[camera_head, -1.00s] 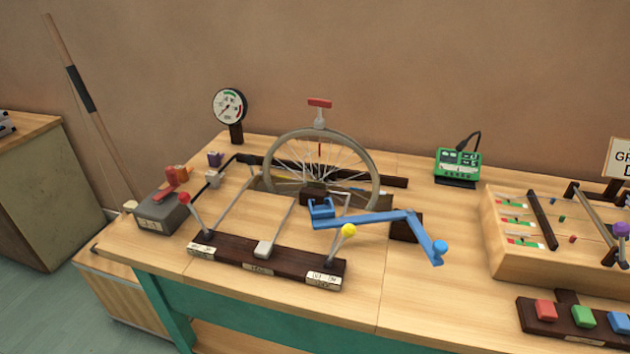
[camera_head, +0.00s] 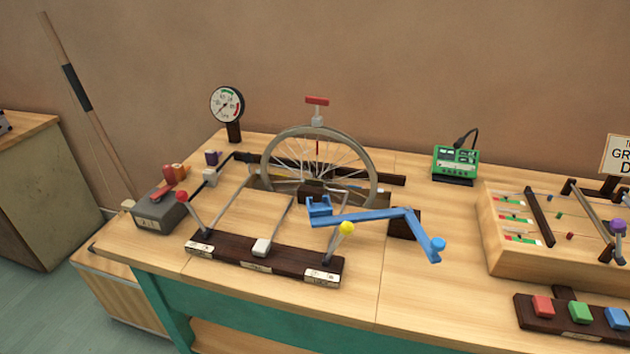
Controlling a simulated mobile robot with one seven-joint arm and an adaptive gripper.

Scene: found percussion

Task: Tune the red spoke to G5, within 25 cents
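A spoked wheel (camera_head: 372,160) stands upright in a stand at the middle of the bench. A red spoke (camera_head: 317,148) shows near its top, under a red T-shaped handle (camera_head: 317,101) above the rim. A green tuner box (camera_head: 455,163) stands to the right; its display is too small to read. A round dial gauge (camera_head: 227,103) stands at the back left. My gripper is not in view.
A grey box with a red part (camera_head: 158,212) sits at the bench's left end. A wooden box instrument (camera_head: 500,263) and coloured buttons (camera_head: 580,312) are at the right. Bare bench top (camera_head: 400,290) lies between them and the lever board.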

